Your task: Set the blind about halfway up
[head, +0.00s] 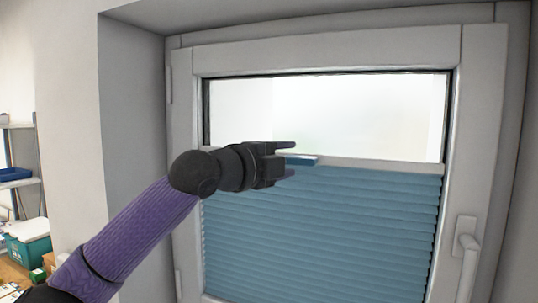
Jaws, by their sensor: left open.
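The blue pleated blind (330,225) covers the lower part of the window, and bare bright glass shows above it. Its light top rail (390,166) runs across the pane a little above the middle of the view. A small blue tab (304,160) with a pale top stands out from the rail. My left gripper (291,160) is open, with one finger above the tab and one below it. Whether either finger touches the tab I cannot tell. The gripper and arm hide the rail's left part. My right gripper is not in view.
The grey window frame (483,110) surrounds the pane, with a handle (467,252) at the lower right. A deep wall recess (135,130) lies left of the window. Shelves with a blue tray (14,174) and a green box (28,240) stand at far left.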

